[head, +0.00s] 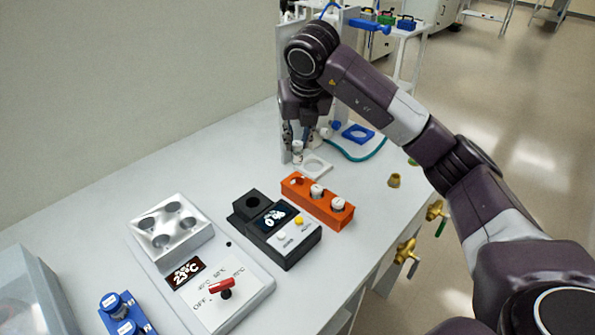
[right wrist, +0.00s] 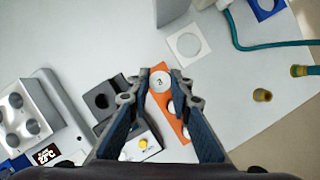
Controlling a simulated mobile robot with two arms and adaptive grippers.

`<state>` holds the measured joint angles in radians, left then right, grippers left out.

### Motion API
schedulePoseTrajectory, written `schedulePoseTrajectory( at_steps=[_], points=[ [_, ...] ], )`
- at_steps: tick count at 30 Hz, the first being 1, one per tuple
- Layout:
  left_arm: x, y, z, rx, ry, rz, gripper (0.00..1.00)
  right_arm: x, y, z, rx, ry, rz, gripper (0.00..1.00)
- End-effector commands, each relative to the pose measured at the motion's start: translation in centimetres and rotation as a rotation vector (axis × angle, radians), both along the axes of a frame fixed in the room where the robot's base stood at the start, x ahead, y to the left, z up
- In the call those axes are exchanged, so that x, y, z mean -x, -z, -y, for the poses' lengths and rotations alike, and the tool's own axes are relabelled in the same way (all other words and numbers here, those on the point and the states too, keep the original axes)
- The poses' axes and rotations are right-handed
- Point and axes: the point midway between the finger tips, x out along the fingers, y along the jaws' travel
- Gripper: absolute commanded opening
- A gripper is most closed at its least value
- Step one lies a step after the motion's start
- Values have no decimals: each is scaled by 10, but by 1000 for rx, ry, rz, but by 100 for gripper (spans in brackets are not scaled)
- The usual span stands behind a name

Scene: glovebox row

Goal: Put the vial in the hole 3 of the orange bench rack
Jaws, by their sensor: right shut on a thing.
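My right gripper (head: 304,137) is shut on a white-capped vial (head: 297,149) and holds it upright above the bench, close to the far-left end of the orange rack. In the right wrist view the vial's round white cap (right wrist: 160,82) sits between the fingertips, over the rack's end. The orange bench rack (head: 320,213) has an open hole (head: 296,181) at its far-left end. Its other two places hold white-capped vials (head: 316,191) and (head: 338,203). Hole numbers are not readable. My left gripper is not in view.
A black device (head: 290,254) with one round hole stands left of the rack. Left of it is a heater with a silver block (head: 187,245) and red knob. A white ring plate (head: 314,166) and a blue one (head: 357,133) lie behind. A brown stopper (head: 394,181) stands to the right.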

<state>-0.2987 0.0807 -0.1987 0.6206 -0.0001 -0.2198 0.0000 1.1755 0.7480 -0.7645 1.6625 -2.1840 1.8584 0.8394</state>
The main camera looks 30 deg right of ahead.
Motion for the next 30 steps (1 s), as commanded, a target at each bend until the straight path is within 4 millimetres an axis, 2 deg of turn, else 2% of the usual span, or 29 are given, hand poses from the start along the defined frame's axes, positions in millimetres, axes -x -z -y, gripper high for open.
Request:
schedulePoseTrajectory(
  at_steps=[1,3,6,11,18,21,30],
  points=[
    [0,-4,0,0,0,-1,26,2,14,1,1,1,-7,0],
    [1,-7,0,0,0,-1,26,1,29,0,1,1,-5,0],
    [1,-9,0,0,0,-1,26,1,45,0,1,-1,-2,0],
    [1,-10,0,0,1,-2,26,0,58,0,0,0,-1,0],
    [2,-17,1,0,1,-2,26,1,92,0,-1,0,-2,0],
    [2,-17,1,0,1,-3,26,0,99,0,-1,0,-1,0],
    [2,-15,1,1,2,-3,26,0,102,0,0,-1,1,0]
  ],
)
